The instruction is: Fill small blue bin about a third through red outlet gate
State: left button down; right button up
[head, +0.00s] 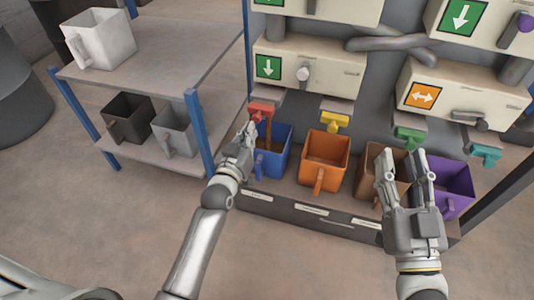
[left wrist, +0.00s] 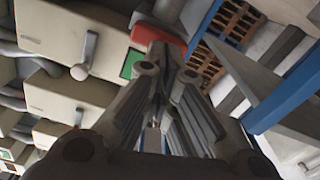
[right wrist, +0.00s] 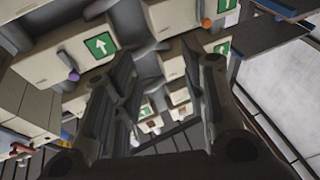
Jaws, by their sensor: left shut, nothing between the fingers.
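The red outlet gate (head: 261,109) sits at the left end of the row of outlets in the head view. A narrow brown stream (head: 268,131) runs down below it into the blue bin (head: 270,168). Brown material shows inside the bin, but its level is hard to judge. My left gripper (head: 248,131) is shut and empty, just below and left of the red gate. In the left wrist view its fingertips (left wrist: 163,58) are close to the red gate (left wrist: 158,38); contact cannot be told. My right gripper (head: 404,158) is open and empty in front of the brown bin.
An orange bin (head: 322,163), a brown bin (head: 368,180) and a purple bin (head: 456,203) stand right of the blue one. Yellow (head: 335,122), green (head: 408,137) and teal (head: 485,153) gates hang above. A shelf (head: 175,60) with grey bins stands left.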

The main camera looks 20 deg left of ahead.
pick_arm(q)
jog(key=shift+w, duration=0.1)
dwell(0.5)
jog(key=shift+w, duration=1.05)
jog(key=shift+w+b, duration=0.3)
jog(key=shift+w, duration=0.45)
jog(key=shift+w+d, duration=0.1)
jog(key=shift+w, duration=0.6)
jog(key=shift+s+p, duration=0.6)
jog(key=shift+s, duration=0.35)
jog(key=shift+s+p, duration=0.7)
jog(key=shift+s, duration=0.45)
jog(key=p, duration=0.3)
send_near(256, 121)
jog(key=shift+w, duration=0.35)
pick_arm(e)
jog(key=s+d+f+g+h, duration=0.1)
jog(key=s+d+f+g, duration=0.1)
jog(key=f+g, duration=0.4)
jog(key=s+d+f+g+h, duration=0.2)
jog(key=s+f+g, duration=0.3)
jog(key=f, duration=0.7)
jog(key=shift+d+m+g+h, duration=0.25)
jog(key=shift+m+g+h, duration=0.05)
jog(key=shift+g, duration=0.1)
